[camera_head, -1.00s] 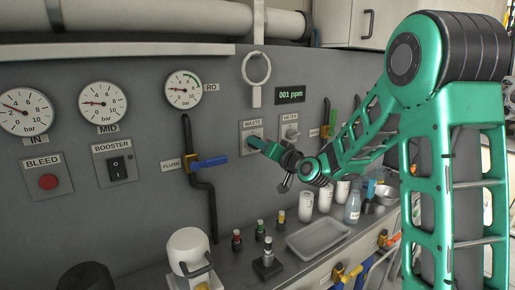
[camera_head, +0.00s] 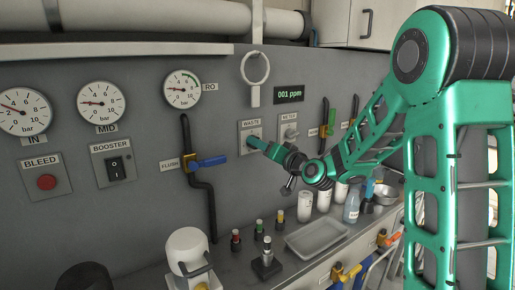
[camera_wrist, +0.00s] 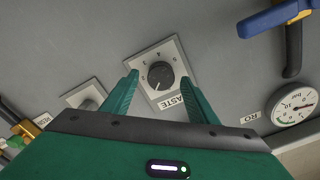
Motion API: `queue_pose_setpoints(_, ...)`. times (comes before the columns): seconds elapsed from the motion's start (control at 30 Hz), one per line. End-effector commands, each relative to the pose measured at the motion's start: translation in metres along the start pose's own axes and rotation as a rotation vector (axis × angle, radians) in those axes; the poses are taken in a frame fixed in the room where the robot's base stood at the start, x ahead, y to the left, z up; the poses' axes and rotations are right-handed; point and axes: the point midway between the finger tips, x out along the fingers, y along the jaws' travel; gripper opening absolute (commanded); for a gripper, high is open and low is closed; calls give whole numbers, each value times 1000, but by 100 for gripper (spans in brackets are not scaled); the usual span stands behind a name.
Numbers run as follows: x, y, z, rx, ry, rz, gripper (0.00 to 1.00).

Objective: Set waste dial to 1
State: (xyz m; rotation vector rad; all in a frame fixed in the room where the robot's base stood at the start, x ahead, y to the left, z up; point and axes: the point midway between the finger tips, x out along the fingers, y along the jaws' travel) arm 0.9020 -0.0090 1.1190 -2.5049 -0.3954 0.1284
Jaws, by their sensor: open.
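The waste dial (camera_wrist: 160,75) is a dark round knob on a pale square plate, with numbers around it and a WASTE label. In the wrist view it sits between the two fingers of my gripper (camera_wrist: 160,88), which are spread apart on either side of it. I cannot tell the dial's exact setting. In the head view the WASTE plate (camera_head: 244,140) is on the grey wall panel, and my gripper (camera_head: 254,143) reaches it from the right and hides the knob.
The METER dial (camera_head: 289,132) is just right of it. A white ring on a hanger (camera_head: 255,68) hangs above. A tray (camera_head: 318,237) and small bottles stand on the counter below.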

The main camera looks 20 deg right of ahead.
Motion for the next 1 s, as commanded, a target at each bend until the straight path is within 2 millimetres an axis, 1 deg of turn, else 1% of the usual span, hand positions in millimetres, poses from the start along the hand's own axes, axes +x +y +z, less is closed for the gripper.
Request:
queue_pose_setpoints(0.03, -10, 1, -1, 3, 3, 3, 53)
queue_pose_setpoints(0.1, -24, 2, -1, 3, 2, 4, 53)
queue_pose_setpoints(0.3, -60, 2, 0, 3, 1, 4, 53)
queue_pose_setpoints(0.4, -74, 2, 0, 2, 2, 5, 53)
queue_pose_setpoints(0.5, -83, 2, 0, 2, 0, 4, 53)
queue_pose_setpoints(0.67, -89, 1, 0, 1, 0, 2, 53)
queue_pose_setpoints(1.0, -89, 1, 0, 1, 0, 2, 53)
